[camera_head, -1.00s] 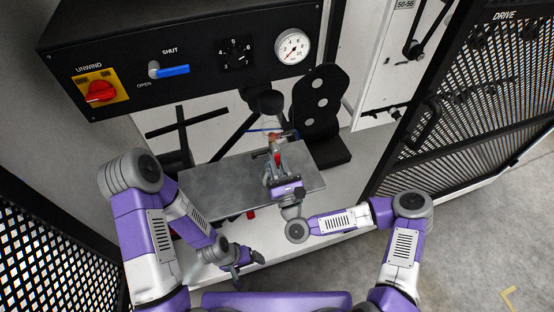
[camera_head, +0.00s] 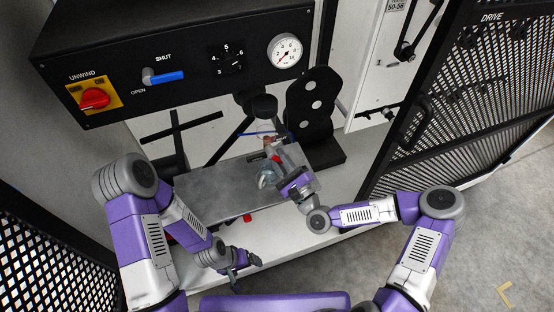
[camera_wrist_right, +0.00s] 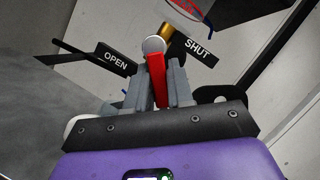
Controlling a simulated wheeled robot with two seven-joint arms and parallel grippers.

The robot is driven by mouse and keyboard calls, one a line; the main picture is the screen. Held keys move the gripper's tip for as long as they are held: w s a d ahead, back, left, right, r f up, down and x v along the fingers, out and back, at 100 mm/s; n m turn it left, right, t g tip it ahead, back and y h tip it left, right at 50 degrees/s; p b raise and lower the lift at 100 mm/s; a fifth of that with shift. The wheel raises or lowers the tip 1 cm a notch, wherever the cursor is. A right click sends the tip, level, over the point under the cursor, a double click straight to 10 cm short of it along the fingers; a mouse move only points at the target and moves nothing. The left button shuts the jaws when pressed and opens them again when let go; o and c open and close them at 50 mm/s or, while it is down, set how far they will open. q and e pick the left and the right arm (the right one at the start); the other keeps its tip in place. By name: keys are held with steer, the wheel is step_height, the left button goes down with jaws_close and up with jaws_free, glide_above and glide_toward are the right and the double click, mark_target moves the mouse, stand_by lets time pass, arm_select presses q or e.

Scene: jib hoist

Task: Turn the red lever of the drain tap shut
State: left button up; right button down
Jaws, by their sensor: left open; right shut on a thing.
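The drain tap's red lever (camera_wrist_right: 156,80) runs from a pale round hub toward my right wrist camera, between the OPEN label (camera_wrist_right: 115,59) and the SHUT label (camera_wrist_right: 199,48). A brass part (camera_wrist_right: 166,32) of the tap shows just behind the hub. My right gripper (camera_wrist_right: 158,75) is shut on the lever, with a grey finger on each side. In the head view my right gripper (camera_head: 274,160) is over the far part of the grey plate, and only a little red of the lever (camera_head: 276,158) shows. My left gripper (camera_head: 246,269) is open and empty, low and left of it.
A black control panel (camera_head: 200,62) with a red UNWIND knob (camera_head: 95,98), a blue handle (camera_head: 166,77) and a gauge (camera_head: 286,53) overhangs the back. A black upright plate (camera_head: 309,105) stands right of the tap. Black mesh doors flank both sides. The grey plate (camera_head: 215,186) is largely bare.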

steer(key=n+g, duration=0.1)
steer(key=r+n+p, duration=0.1)
steer(key=n, duration=0.1)
steer(key=d+n+g+p, duration=0.1)
steer(key=n, duration=0.1)
steer(key=shift+w+r+g+y, duration=0.15)
steer(key=shift+g+y, duration=0.15)
steer(key=shift+y, duration=0.1)
steer(key=n+g+p, duration=0.1)
steer(key=n, duration=0.1)
steer(key=r+n+p, duration=0.1)
steer(key=n, duration=0.2)
steer(key=shift+d+r+g+h+p, duration=0.1)
steer(key=shift+g+h+p, duration=0.2)
steer(key=shift+g+p, duration=0.1)
steer(key=shift+n, duration=0.3)
steer(key=c, duration=1.1)
jaws_free()
